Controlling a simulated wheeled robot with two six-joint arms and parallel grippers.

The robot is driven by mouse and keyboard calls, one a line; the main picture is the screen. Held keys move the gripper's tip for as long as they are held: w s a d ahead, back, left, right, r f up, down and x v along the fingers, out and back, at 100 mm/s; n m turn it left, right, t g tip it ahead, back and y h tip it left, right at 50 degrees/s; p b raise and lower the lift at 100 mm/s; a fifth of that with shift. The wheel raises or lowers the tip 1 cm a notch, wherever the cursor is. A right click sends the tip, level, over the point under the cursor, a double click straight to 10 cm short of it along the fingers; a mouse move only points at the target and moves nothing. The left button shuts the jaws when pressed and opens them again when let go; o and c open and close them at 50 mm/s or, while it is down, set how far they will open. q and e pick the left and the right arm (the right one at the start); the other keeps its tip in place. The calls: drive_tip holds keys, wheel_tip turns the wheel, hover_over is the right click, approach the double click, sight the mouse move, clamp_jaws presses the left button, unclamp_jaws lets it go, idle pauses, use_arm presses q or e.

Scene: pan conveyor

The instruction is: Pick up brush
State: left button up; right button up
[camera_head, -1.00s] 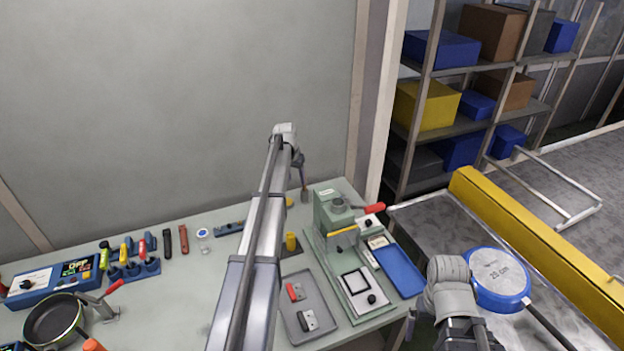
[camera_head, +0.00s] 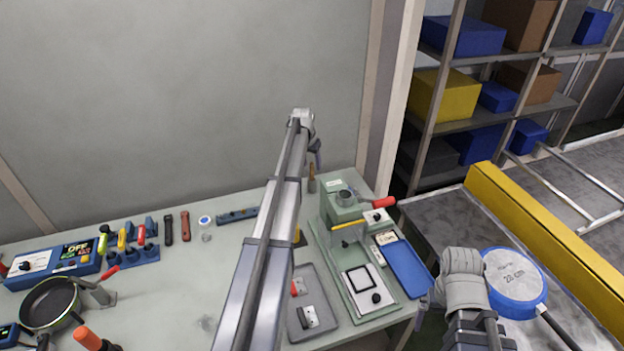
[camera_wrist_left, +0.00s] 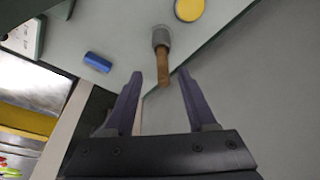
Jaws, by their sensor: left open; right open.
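The brush, with a brown wooden handle and a grey end (camera_wrist_left: 162,42), is ahead of my left gripper (camera_wrist_left: 160,76) in the left wrist view. Its handle reaches between the two purple fingertips, with gaps on both sides. The left gripper is open and not touching it. In the head view the brush (camera_head: 311,180) shows as a small brown upright shape at the bench's back edge, just below the left gripper (camera_head: 317,155). My right gripper (camera_head: 427,303) is beside the bench at right, mostly hidden by its wrist.
A green press (camera_head: 345,207) stands right of the brush. A grey tray (camera_head: 315,290), a blue tray (camera_head: 407,268) and a pan (camera_head: 50,300) are on the bench. A blue disc marked 28 cm (camera_head: 515,280) lies over the conveyor. A yellow round thing (camera_wrist_left: 189,9) and blue block (camera_wrist_left: 97,62) are nearby.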

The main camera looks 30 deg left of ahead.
sight(312, 170)
use_arm(q)
drive_tip(key=b+x, duration=0.4)
drive_tip(key=x, duration=0.1)
drive_tip(key=shift+a+f+b, duration=0.1)
drive_tip(key=shift+a+b, duration=0.15)
drive_tip(key=shift+b, duration=0.05)
drive_tip(key=shift+c, duration=0.5)
clamp_jaws()
